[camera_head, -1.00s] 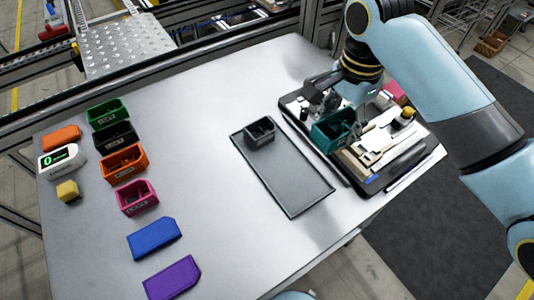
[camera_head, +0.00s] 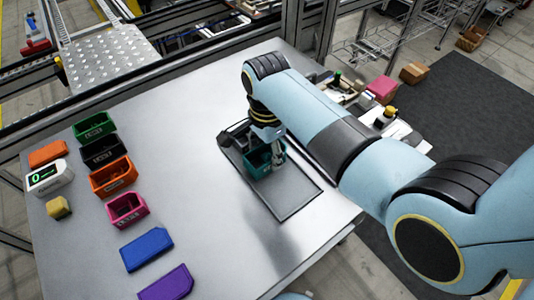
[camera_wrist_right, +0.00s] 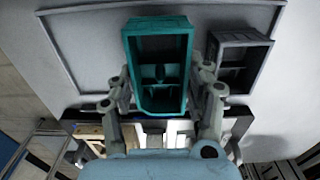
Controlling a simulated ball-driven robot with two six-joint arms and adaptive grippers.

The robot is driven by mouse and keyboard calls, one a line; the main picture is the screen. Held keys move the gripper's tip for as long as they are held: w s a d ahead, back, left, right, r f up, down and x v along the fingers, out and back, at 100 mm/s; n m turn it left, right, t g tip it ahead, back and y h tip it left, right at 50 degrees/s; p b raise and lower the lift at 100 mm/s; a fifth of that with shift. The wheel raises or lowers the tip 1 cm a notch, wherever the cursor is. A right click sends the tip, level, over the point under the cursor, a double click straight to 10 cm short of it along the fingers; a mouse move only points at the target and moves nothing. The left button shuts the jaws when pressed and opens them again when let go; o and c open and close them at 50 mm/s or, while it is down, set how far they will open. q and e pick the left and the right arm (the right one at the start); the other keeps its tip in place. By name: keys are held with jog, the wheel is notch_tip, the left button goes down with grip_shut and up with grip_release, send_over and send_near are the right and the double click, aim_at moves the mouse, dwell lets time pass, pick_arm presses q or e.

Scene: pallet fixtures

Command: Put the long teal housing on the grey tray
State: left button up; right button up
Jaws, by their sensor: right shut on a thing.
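The long teal housing (camera_head: 257,163) is an open-topped box with inner dividers. It also shows in the wrist view (camera_wrist_right: 160,45). My right gripper (camera_head: 273,156) is shut on it, with a finger on each side in the wrist view (camera_wrist_right: 165,95). The housing is over the grey tray (camera_head: 297,203); I cannot tell whether it touches the surface. The tray's rim shows in the wrist view (camera_wrist_right: 215,4). A dark grey housing (camera_wrist_right: 242,62) stands on the tray beside the teal one, partly hidden by my arm in the head view. My left gripper is not in view.
At the left stand green (camera_head: 93,126), black (camera_head: 104,150), orange (camera_head: 113,177) and pink (camera_head: 127,209) housings, with blue (camera_head: 146,249) and purple (camera_head: 167,284) blocks nearer. My right arm hides much of the cluttered board at the right. The table's middle is clear.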

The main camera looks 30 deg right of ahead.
aim_at(267, 157)
jog(key=shift+f, duration=0.75)
jog(key=o, duration=1.2)
jog(key=shift+f, duration=0.1)
notch_tip(267, 157, up, 12)
jog(key=shift+r, duration=0.15)
